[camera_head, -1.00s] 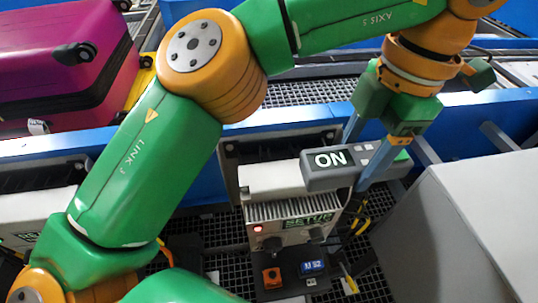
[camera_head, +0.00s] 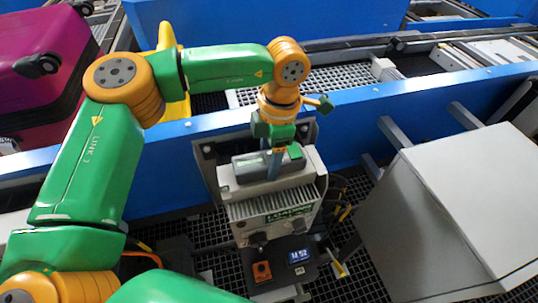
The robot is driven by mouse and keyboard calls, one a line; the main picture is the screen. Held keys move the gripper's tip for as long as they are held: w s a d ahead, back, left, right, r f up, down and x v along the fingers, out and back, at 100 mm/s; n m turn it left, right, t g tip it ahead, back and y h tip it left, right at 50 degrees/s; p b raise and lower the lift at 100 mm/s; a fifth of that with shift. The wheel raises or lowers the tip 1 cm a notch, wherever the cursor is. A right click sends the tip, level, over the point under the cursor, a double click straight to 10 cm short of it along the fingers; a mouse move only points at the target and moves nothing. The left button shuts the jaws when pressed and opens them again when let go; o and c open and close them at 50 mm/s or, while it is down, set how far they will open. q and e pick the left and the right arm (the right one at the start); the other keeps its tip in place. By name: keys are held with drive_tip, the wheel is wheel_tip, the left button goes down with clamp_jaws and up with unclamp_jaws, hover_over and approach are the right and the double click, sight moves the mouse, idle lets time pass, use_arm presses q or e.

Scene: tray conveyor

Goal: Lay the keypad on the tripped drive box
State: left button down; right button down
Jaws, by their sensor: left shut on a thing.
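The keypad (camera_head: 247,167), a dark grey bar with a green end, is held in my left gripper (camera_head: 275,160), whose fingers are shut around it. It is level, directly over the top of the pale drive box (camera_head: 227,180); I cannot tell whether it touches. The drive box has a finned front with a green label, partly readable as "LOAD". A dark panel below it carries an orange switch (camera_head: 262,271) and a small blue display (camera_head: 299,256). No lit red lamp is clear on the box now. My right gripper is not in view.
A large grey cabinet (camera_head: 470,185) stands close on the right. A blue conveyor rail (camera_head: 370,112) runs behind the box, with a magenta suitcase (camera_head: 35,90) at upper left. Yellow-tipped cables (camera_head: 338,262) hang right of the box. Dark grating forms the floor.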

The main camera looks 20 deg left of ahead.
use_arm(q)
drive_tip(key=shift+f, duration=0.2)
drive_tip(key=shift+c, duration=1.8)
unclamp_jaws()
drive_tip(key=shift+r, duration=0.1)
drive_tip(key=shift+r+p, duration=0.3)
drive_tip(key=shift+r, duration=0.1)
drive_tip(key=shift+w+d+r+b, duration=0.1)
drive_tip(key=shift+r+b, duration=0.25)
drive_tip(key=shift+r, duration=0.05)
wheel_tip(320, 180, up, 11)
drive_tip(key=d, duration=0.1)
drive_tip(key=shift+w, duration=0.25)
drive_tip(key=shift+f, duration=0.15)
